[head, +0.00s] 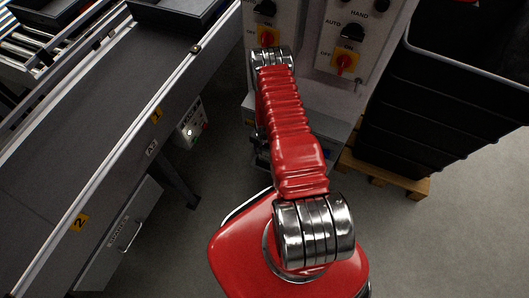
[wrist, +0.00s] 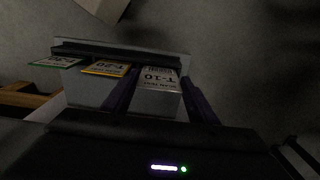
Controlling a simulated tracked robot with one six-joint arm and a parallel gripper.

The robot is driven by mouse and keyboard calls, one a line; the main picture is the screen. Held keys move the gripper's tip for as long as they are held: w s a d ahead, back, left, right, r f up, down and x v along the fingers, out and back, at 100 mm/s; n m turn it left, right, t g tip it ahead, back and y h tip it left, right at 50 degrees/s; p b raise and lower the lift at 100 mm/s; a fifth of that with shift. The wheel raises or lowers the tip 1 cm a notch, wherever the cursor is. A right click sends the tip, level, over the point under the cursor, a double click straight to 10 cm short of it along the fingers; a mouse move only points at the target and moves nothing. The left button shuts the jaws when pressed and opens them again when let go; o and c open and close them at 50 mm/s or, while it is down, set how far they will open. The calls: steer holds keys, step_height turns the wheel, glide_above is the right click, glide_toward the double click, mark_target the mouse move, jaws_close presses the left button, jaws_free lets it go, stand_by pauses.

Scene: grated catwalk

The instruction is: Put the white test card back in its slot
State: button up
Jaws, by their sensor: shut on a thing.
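The white test card (wrist: 160,78), marked T-10, shows in the wrist view at the right end of a grey card holder (wrist: 90,92). My gripper (wrist: 161,76) has its two purple fingers on either side of this card, shut on its side edges. The card's far end is at the holder's dark back strip; I cannot tell how deep it sits in a slot. A yellow-edged card (wrist: 105,69) and a green-edged card (wrist: 57,62) stand in the holder to its left. In the head view my arm hides the gripper and card.
In the head view a conveyor (head: 90,120) runs along the left. A control cabinet (head: 310,60) with switches stands ahead. A black bin (head: 420,110) on a wooden pallet (head: 385,178) is at right. Open floor (head: 440,250) lies at the lower right.

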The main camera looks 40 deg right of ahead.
steer(key=shift+f, duration=0.3)
steer(key=shift+f, duration=0.7)
steer(key=shift+f, duration=0.35)
steer(key=o, duration=1.4)
steer(key=shift+c, duration=0.2)
steer(key=shift+o, duration=0.6)
steer(key=shift+o, duration=1.4)
steer(key=shift+r, duration=0.15)
